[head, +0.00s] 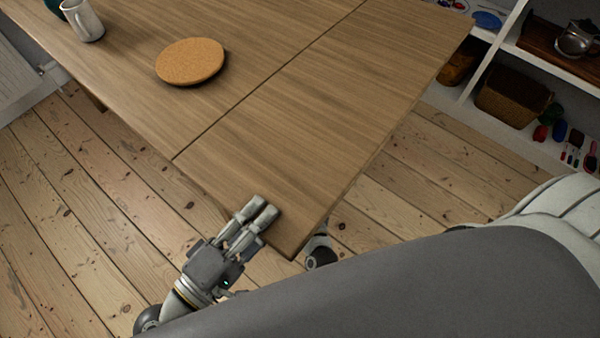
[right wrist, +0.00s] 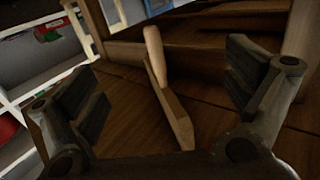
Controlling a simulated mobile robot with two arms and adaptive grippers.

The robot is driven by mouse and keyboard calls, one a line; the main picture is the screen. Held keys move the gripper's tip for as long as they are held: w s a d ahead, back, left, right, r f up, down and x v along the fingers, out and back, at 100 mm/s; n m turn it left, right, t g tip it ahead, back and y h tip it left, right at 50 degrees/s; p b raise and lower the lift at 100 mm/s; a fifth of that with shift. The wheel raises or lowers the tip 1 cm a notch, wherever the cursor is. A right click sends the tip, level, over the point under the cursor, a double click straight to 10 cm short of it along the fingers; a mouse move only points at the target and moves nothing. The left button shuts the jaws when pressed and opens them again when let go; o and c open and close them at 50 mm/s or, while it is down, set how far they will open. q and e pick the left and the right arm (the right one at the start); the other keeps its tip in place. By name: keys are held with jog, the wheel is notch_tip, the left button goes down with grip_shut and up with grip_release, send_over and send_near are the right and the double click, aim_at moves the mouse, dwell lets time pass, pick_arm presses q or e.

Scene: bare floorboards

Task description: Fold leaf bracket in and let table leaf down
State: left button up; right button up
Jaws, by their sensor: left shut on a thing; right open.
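The wooden table leaf (head: 335,115) is up, level with the rest of the tabletop (head: 130,75), with a thin seam between them. My left gripper (head: 262,210) is shut on the leaf's near edge, close to its front corner. Part of my right arm shows below that corner, and the leaf hides its gripper in the head view. In the right wrist view, my right gripper (right wrist: 160,78) is open under the table. A pale wooden bar, which looks like the leaf bracket (right wrist: 168,95), stands out between its spread fingers. I cannot tell whether they touch it.
White shelves with a basket (head: 513,97) and a metal pot (head: 576,40) are at the right. Bare floorboards (head: 95,190) lie clear at the left.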

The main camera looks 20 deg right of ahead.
jog(key=shift+h, duration=0.4)
jog(key=shift+w+d+r, duration=0.15)
jog(key=shift+w+d, duration=0.25)
jog(key=shift+w, duration=1.45)
jog(key=shift+w+d+r, duration=0.1)
jog(key=shift+w+d, duration=0.35)
jog(key=shift+w, duration=1.4)
jog(key=shift+w+d+r, duration=0.15)
jog(key=shift+w+d, duration=0.25)
jog(key=shift+w, duration=1.45)
grip_shut()
jog(key=shift+a, duration=0.1)
